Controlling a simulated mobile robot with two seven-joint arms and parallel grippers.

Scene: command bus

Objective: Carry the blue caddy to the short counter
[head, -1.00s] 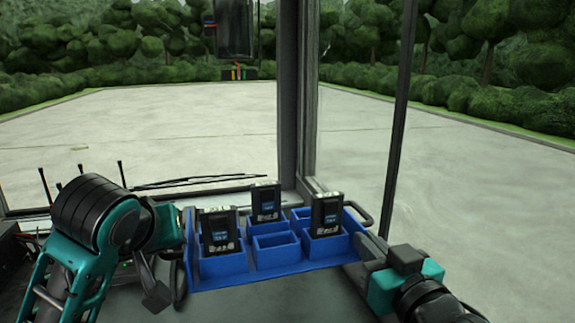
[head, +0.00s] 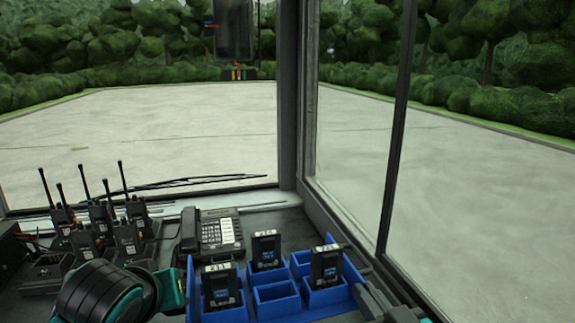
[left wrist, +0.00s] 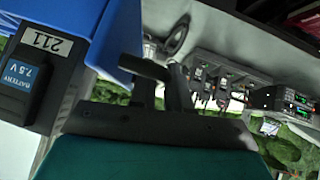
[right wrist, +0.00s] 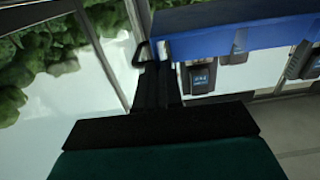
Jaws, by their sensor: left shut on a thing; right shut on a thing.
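The blue caddy (head: 277,308) is at the bottom middle of the head view, its near side cut off by the frame. It has several compartments and carries three black batteries, at front left (head: 221,286), back middle (head: 266,250) and right (head: 326,266). My right gripper (head: 366,296) is shut on the handle at the caddy's right end; the right wrist view shows its fingers there (right wrist: 157,76). My left gripper (left wrist: 165,82) is shut on the handle at the other end, beside the battery marked 211 (left wrist: 38,75). I cannot tell which surface is the short counter.
A desk phone (head: 212,232) sits on the counter just beyond the caddy. Several radios (head: 103,225) with upright antennas stand in chargers to the left. Window posts (head: 395,150) and glass rise behind and to the right, close to the caddy's right end.

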